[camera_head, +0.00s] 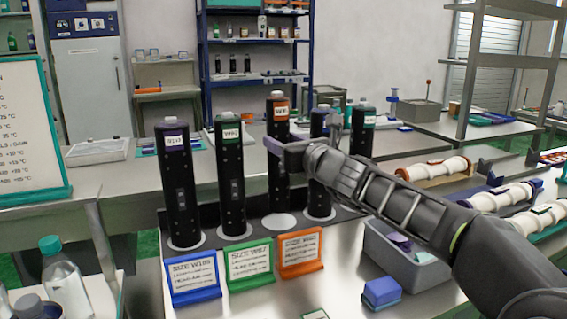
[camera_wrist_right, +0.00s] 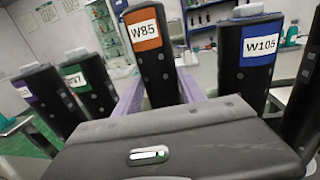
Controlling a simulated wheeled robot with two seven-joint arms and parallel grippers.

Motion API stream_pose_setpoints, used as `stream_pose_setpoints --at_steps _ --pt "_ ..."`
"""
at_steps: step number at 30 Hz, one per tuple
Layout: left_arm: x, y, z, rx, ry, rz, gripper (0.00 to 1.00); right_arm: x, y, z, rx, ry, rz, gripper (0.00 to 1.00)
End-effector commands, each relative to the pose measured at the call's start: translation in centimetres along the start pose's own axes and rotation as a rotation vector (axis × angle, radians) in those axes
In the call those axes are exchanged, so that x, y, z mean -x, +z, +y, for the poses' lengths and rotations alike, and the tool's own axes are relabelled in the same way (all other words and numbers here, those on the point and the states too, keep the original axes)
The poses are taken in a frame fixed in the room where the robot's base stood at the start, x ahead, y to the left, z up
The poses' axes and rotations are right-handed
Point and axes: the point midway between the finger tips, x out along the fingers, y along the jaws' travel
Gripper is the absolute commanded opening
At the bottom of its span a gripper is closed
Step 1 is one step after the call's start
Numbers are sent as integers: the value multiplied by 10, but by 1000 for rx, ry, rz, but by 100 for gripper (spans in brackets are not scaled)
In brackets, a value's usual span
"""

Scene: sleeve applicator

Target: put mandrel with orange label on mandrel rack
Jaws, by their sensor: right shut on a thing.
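The black mandrel with the orange label (camera_head: 278,160) stands upright in the head view, between the green-labelled and blue-labelled mandrels. My right gripper (camera_head: 291,147) is shut on its upper part. In the right wrist view, the mandrel reading W85 (camera_wrist_right: 148,45) rises between my gripper's two purple fingers (camera_wrist_right: 160,98). The mandrel rack (camera_head: 208,213) is a dark base with pale round seats. The mandrel's lower end appears just above a pale seat (camera_head: 280,223), and its top is higher than its neighbours' tops. My left gripper is not in view.
Purple-labelled (camera_head: 178,185), green-labelled (camera_head: 230,175) and blue-labelled (camera_head: 319,180) mandrels stand close by in the row, with another green-labelled one (camera_head: 363,130) at right. Blue (camera_head: 194,281), green (camera_head: 250,263) and orange (camera_head: 300,252) cards stand in front. A grey bin (camera_head: 405,262) sits at right.

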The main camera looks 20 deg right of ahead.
Motion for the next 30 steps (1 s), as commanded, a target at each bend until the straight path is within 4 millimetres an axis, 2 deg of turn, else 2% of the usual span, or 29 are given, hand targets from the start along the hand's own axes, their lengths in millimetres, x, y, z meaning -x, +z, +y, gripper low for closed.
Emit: stream_pose_setpoints --at_steps 3,11,19,20,27,30 --pt "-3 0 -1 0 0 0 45 0 -2 0 0 1 -2 0" --pt "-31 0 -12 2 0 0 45 0 -36 0 0 0 -3 0" --pt "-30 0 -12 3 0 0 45 0 -37 0 -1 0 -1 0" --pt "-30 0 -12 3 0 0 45 0 -39 0 -1 -1 2 49" --pt "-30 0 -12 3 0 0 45 0 -38 0 -1 -1 1 69" --pt "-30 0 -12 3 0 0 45 0 -38 0 -1 -1 1 69"
